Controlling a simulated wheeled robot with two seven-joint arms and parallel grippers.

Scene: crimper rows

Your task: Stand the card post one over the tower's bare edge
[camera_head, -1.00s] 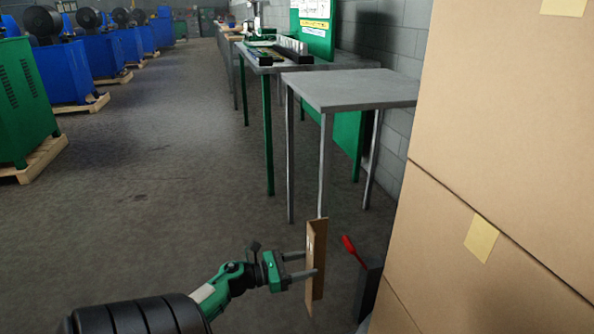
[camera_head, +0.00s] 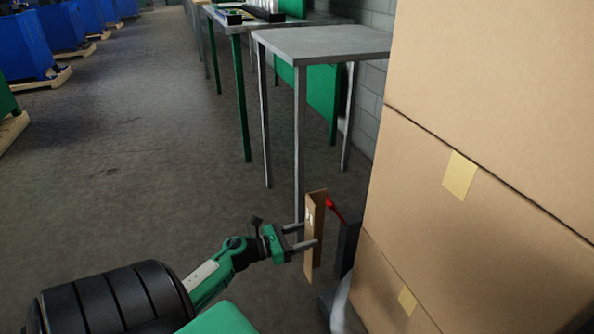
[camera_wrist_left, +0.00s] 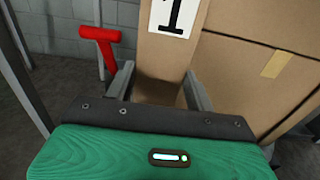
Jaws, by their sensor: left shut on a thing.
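The card post one (camera_head: 315,235) is a tall, narrow brown cardboard angle piece. A white label with a black "1" shows on it in the left wrist view (camera_wrist_left: 172,50). My left gripper (camera_head: 307,238) is shut on the post and holds it about upright, to the left of the tower. The tower (camera_head: 470,160) is a tall stack of brown cardboard boxes with yellow tape at the right. It also shows in the left wrist view (camera_wrist_left: 255,75). I cannot tell which of its edges is bare. My right gripper is out of view.
A red handle (camera_head: 335,210) on a dark upright (camera_head: 347,245) stands just behind the post, close to the tower. A grey table (camera_head: 320,42) stands beyond, near the block wall. The floor (camera_head: 150,170) at the left is clear.

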